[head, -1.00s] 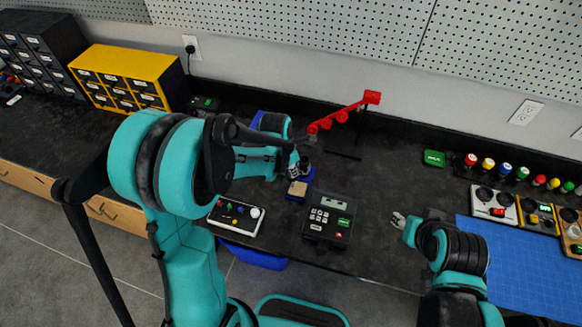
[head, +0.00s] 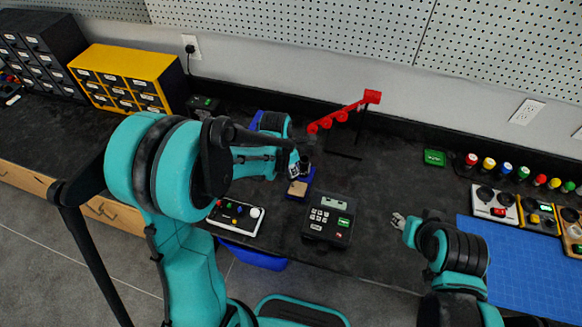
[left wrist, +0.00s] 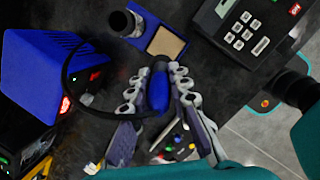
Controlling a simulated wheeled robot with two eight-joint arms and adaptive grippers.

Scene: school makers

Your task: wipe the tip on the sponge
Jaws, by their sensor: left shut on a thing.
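My left gripper (left wrist: 158,100) is shut on the blue handle of the soldering iron (left wrist: 158,88). The iron's tip is hidden or too small to make out. The tan sponge (left wrist: 167,42) sits in a blue holder (left wrist: 146,20), just beyond the gripper in the left wrist view. In the head view the sponge (head: 298,188) lies right below my left gripper (head: 298,168); I cannot tell whether the tip touches it. My right gripper (head: 398,220) is open and empty over the bench at right.
A blue soldering station (left wrist: 40,70) is at the left of the wrist view, with a black cable looping from it. A keypad device (head: 329,218) stands right of the sponge, a white control box (head: 236,215) left of it. A red stand (head: 345,110) rises behind.

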